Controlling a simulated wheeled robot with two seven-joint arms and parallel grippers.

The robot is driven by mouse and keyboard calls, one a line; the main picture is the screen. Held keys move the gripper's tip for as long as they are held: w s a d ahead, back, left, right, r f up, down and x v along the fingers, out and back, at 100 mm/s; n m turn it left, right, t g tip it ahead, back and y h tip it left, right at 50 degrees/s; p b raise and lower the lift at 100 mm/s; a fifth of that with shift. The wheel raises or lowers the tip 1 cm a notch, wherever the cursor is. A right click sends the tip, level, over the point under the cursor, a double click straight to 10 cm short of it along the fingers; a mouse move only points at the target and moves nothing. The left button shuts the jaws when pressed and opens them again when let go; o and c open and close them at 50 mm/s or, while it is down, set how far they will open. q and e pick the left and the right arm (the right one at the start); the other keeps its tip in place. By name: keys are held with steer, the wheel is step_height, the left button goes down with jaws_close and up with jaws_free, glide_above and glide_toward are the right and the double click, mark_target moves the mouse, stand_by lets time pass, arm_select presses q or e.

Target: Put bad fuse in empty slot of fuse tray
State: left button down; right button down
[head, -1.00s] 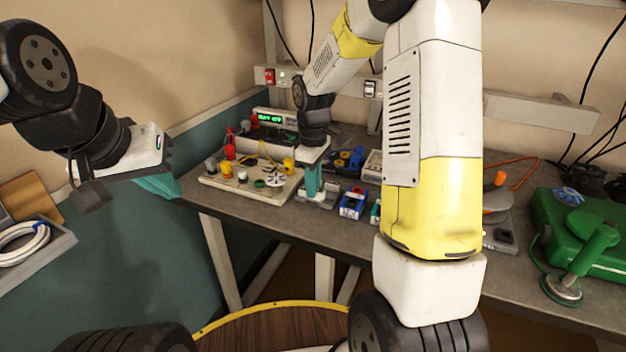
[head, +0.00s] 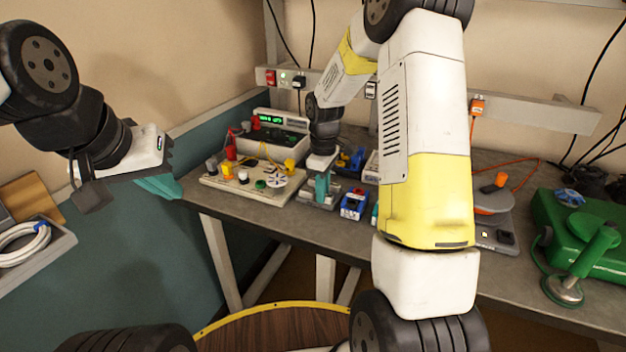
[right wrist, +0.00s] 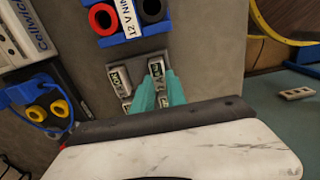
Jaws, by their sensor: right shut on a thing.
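The grey fuse tray (right wrist: 138,57) lies on the bench below my right gripper. It also shows in the head view (head: 313,203), partly hidden by the fingers. Pale labelled fuses (right wrist: 119,79) sit in it on the left side. My right gripper (right wrist: 158,88) points down at the tray, its teal fingers shut on a small fuse (right wrist: 158,72), mostly hidden between them. I cannot tell whether that fuse is seated in a slot or just above it. My left gripper (head: 160,187) hangs in the air left of the bench, away from the tray; its jaw opening is unclear.
A blue box (head: 353,206) with red and black sockets stands right beside the tray. A pale board (head: 215,186) with knobs and a meter (head: 275,137) with a green display lie to the left. A green case (head: 590,225) is at the far right.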

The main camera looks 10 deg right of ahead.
steer(key=c, duration=1.3)
jaws_free()
steer(key=shift+c, duration=0.2)
step_height(320, 180, up, 12)
steer(key=s+r+m+t, duration=0.3)
steer(key=s+r+m, duration=0.2)
steer(key=s+r, duration=0.55)
steer(key=s+a+m+t+y, duration=0.1)
steer(key=s+m, duration=0.4)
steer(key=s, duration=0.9)
steer(key=shift+s+a+m+t+y, duration=0.15)
steer(key=shift+a+m+t+y, duration=0.15)
steer(key=shift+t+y, duration=0.55)
steer(key=shift+t+h, duration=0.25)
